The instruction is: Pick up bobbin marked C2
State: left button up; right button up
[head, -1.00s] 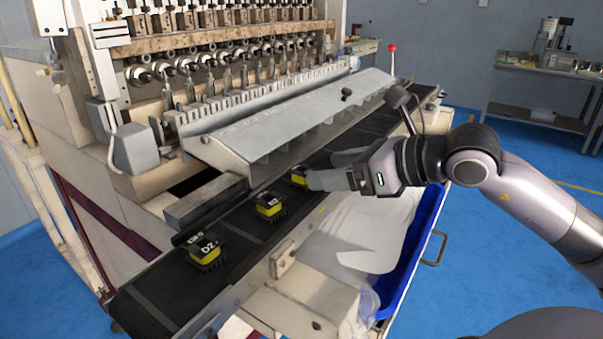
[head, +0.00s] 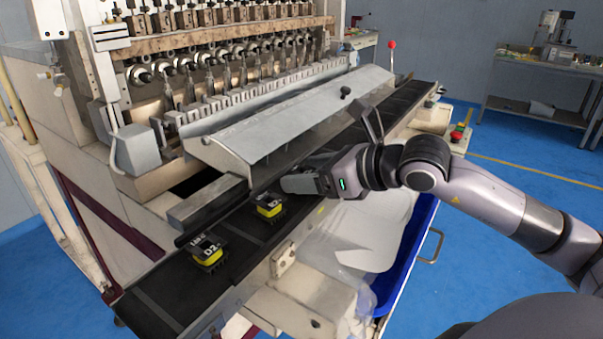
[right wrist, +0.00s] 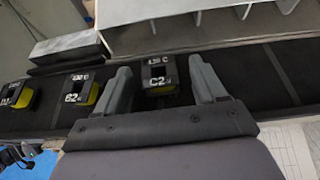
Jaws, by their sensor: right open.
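The bobbin marked C2 (right wrist: 160,75), black with a yellow part, sits on the dark conveyor belt in the right wrist view. My right gripper (right wrist: 160,88) is open, with one finger on either side of it and the bobbin apart from both fingers. In the head view my right gripper (head: 296,184) is low over the belt and hides this bobbin.
Another bobbin (head: 269,206) and one marked D2 (head: 207,251) stand in a row on the belt (head: 165,285), left of my gripper. The machine's grey sloped cover (head: 290,115) lies just behind. A blue bin (head: 408,250) is at the front right.

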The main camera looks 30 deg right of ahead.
jog(key=c, duration=1)
jog(key=shift+c, duration=0.2)
